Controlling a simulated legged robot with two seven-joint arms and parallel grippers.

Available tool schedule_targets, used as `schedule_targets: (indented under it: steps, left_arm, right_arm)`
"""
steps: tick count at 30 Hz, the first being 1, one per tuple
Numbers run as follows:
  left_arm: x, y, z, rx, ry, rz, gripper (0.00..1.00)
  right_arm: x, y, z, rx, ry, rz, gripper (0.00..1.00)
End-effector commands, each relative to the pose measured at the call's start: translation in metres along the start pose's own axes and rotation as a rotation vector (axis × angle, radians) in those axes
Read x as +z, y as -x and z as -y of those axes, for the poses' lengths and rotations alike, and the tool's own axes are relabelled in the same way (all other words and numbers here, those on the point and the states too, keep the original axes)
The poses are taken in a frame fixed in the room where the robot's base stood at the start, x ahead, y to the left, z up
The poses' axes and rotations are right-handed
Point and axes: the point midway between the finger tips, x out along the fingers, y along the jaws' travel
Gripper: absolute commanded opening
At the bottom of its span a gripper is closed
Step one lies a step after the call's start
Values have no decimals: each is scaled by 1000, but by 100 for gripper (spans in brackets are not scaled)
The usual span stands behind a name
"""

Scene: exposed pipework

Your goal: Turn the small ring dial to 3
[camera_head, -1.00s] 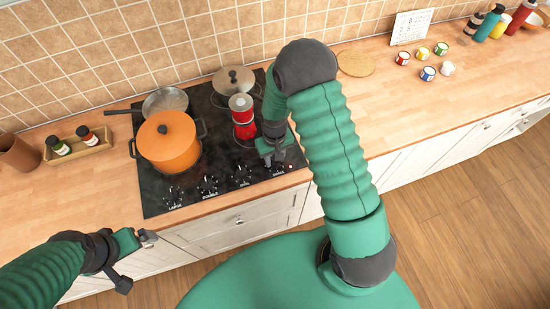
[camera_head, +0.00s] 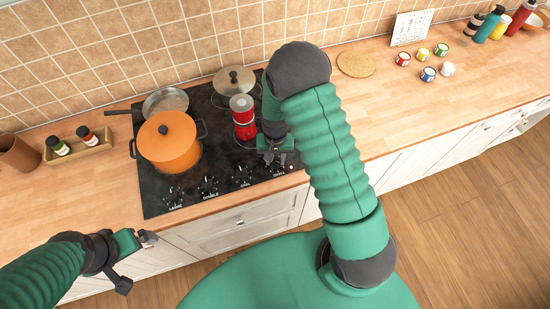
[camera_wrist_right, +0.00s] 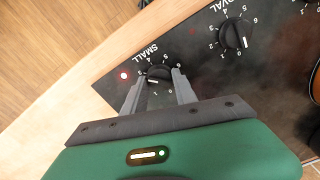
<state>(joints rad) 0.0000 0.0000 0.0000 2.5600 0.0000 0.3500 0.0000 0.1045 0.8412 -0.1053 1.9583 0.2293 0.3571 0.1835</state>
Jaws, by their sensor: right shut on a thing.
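The small ring dial (camera_wrist_right: 159,73) is a black knob labelled SMALL at the corner of the black hob, seen in the right wrist view. My right gripper (camera_wrist_right: 158,77) has one finger on each side of it and is shut on it. Parts of the printed scale show around the knob, but the fingers hide some of it and I cannot tell its setting. In the head view my right gripper (camera_head: 277,157) is at the hob's front right and largely covers the dial. My left gripper (camera_head: 136,262) is open and empty, in front of the counter edge.
The oval dial (camera_wrist_right: 236,33) is beside the small one. A red light (camera_wrist_right: 124,75) glows near the SMALL label. On the hob are an orange pot (camera_head: 168,145), a red moka pot (camera_head: 243,122), a steel pan (camera_head: 165,101) and a lidded pan (camera_head: 234,80). Cups stand right.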

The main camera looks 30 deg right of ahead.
Motion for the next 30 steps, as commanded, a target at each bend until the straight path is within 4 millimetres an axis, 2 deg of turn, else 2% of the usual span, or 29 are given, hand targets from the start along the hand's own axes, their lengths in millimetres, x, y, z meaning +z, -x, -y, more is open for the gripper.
schedule_targets:
  steps: [1,5,6,11,19,22,26,30]
  left_arm:
    - [0,0,0,0,0,0,97]
    - [0,1,0,0,0,0,97]
    - [0,1,0,0,0,0,97]
    - [0,0,0,0,0,0,97]
    - [0,0,0,0,0,0,97]
    - [0,-1,0,0,0,0,97]
    - [1,-6,0,0,0,0,97]
    - [2,-11,0,0,0,0,97]
  right_arm:
    - [-7,4,2,-6,0,-20,0]
    - [-7,4,2,-6,0,-20,0]
    - [-8,4,2,-6,0,-20,36]
    - [-5,3,1,-4,1,-14,55]
    - [-2,2,0,-2,1,-8,55]
    - [-3,8,0,-2,2,-9,55]
    - [-3,32,1,-4,2,-12,55]
    - [-4,74,2,-5,3,-14,55]
